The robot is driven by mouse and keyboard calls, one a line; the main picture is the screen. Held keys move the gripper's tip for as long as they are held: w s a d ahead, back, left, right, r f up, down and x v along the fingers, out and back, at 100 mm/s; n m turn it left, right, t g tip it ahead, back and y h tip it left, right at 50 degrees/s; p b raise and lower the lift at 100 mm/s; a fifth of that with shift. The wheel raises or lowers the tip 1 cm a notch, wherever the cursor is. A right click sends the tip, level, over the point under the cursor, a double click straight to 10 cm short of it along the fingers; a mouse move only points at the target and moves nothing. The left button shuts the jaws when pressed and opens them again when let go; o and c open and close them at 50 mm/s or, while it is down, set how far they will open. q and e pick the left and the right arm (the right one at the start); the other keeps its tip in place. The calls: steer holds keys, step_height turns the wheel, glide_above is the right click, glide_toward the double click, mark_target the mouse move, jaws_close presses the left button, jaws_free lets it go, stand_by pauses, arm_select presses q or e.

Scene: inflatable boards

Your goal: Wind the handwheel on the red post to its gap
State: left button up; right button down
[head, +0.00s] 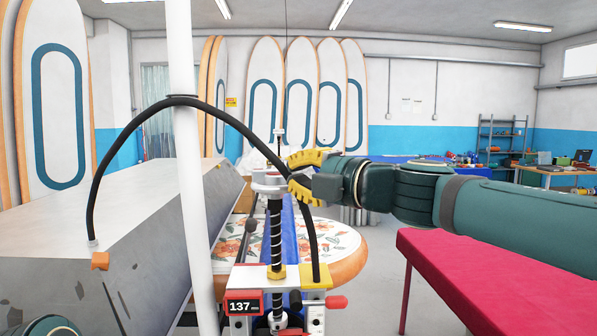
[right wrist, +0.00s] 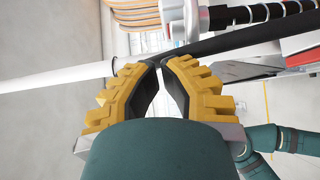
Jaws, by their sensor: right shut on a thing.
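The pale handwheel (head: 268,184) sits on top of an upright black-and-white threaded screw (head: 276,230). It also shows at the top of the right wrist view (right wrist: 177,18). A red display (head: 244,307) at the screw's foot reads 137 mm. A black hose (head: 120,143) arches over from the left, passes the wheel and runs down to a yellow block (head: 315,277). My right gripper (head: 296,175) has its yellow fingers shut on this hose (right wrist: 240,43), just right of the wheel. The contact is partly hidden by the fingers. My left gripper is not in view.
A white pole (head: 190,190) stands left of the screw, before a large grey machine (head: 90,250). A floral round-ended board (head: 335,250) lies behind the screw. A red bench (head: 480,280) is at the right. Boards (head: 297,105) lean on the back wall.

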steer(key=shift+w, duration=2.05)
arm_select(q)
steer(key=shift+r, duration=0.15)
